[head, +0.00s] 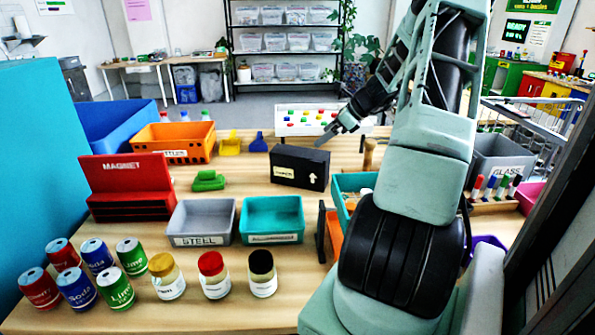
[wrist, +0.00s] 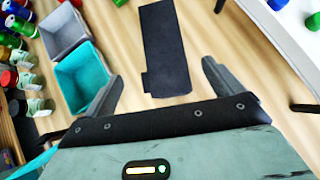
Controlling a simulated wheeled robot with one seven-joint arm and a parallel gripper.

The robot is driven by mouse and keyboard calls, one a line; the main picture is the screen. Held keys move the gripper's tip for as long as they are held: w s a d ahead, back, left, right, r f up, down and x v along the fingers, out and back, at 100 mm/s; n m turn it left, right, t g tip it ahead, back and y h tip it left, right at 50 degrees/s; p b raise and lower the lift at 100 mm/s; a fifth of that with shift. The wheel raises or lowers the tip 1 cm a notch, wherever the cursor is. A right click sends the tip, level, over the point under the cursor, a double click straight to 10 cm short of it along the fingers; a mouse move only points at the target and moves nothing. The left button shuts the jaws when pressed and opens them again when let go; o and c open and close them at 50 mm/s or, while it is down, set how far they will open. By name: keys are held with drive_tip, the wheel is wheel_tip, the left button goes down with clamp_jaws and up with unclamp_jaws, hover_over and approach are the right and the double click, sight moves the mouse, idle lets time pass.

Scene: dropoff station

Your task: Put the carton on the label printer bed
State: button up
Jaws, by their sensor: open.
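A black box with a white label and a white up arrow, which looks like the carton (head: 299,167), stands on the middle of the wooden table. In the wrist view the dark top of this carton (wrist: 168,45) lies ahead of my gripper (wrist: 160,86), its near end between the lines of the two fingers. My gripper (head: 330,135) is open and empty, above and behind the carton in the head view. The fingers appear apart from it. I cannot make out a label printer bed for certain.
A white panel with coloured pieces (head: 300,131) is behind the carton. A grey bin marked STEEL (head: 203,241) and a teal bin (head: 272,239) stand in front of it. The red MAGNET stand (head: 128,203) is left. Several cans and jars line the front left.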

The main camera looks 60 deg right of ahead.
sight(302, 152)
drive_tip(key=p+x, duration=0.1)
drive_tip(key=x, duration=0.6)
drive_tip(key=shift+w+f, duration=0.1)
drive_tip(key=shift+w, duration=0.05)
drive_tip(key=shift+d+p+x, duration=0.15)
drive_tip(key=shift+p+x, duration=0.25)
drive_tip(key=shift+x, duration=0.9)
drive_tip(key=shift+d+p+x, duration=0.1)
drive_tip(key=shift+p+x, duration=0.3)
drive_tip(key=shift+x, duration=0.9)
drive_tip(key=c, duration=1.5)
